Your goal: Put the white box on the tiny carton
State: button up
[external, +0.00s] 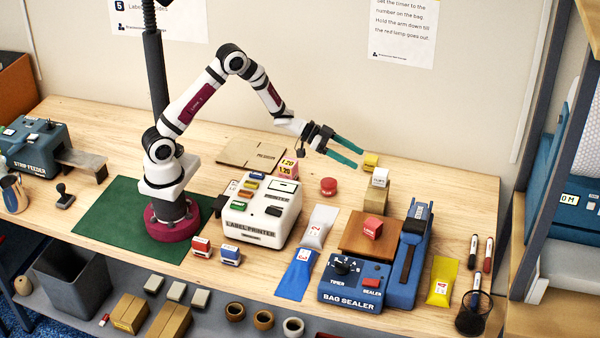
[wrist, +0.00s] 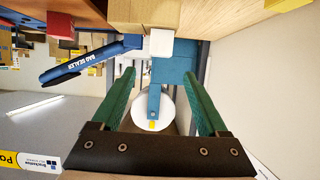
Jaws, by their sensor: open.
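The white box (external: 380,177) is a small cube with faint print on its front. It sits on top of the tan tiny carton (external: 375,201), which stands on the table behind the bag sealer. The wrist view looks upside down, and there the white box (wrist: 161,43) meets the carton (wrist: 140,14) at the top of the picture. My gripper (external: 359,157) is open, its two green fingers apart and empty, above and to the left of the white box. In the wrist view the gap between the fingertips (wrist: 159,74) lines up with the white box, with no contact visible.
The blue bag sealer (external: 352,294) and its raised arm (external: 412,240) stand in front. A red cube (external: 373,228) sits on a brown board (external: 355,240). A red round item (external: 328,186) lies left.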

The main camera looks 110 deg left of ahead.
jog(key=s+d+r+m+g+h, duration=0.2)
jog(key=s+d+r+h, duration=0.1)
jog(key=d, duration=0.7)
jog(key=s+d+r+m+g+h, duration=0.2)
jog(key=s+d+r+g+h, duration=0.15)
jog(key=d, duration=0.55)
jog(key=s+d+r+m+g+h, duration=0.2)
jog(key=s+d+r, duration=0.15)
jog(key=d, duration=0.65)
jog(key=s+d+g+y, duration=0.1)
jog(key=s+d+g, duration=0.3)
jog(key=s, duration=0.6)
jog(key=s+a+g+y, duration=0.1)
jog(key=s+a+y, duration=0.3)
jog(key=s, duration=0.3)
jog(key=s+a+f+g+y, duration=0.1)
jog(key=s+a+y, duration=0.3)
jog(key=s, duration=0.3)
jog(key=shift+a+f+y, duration=0.25)
jog(key=shift+y, duration=0.4)
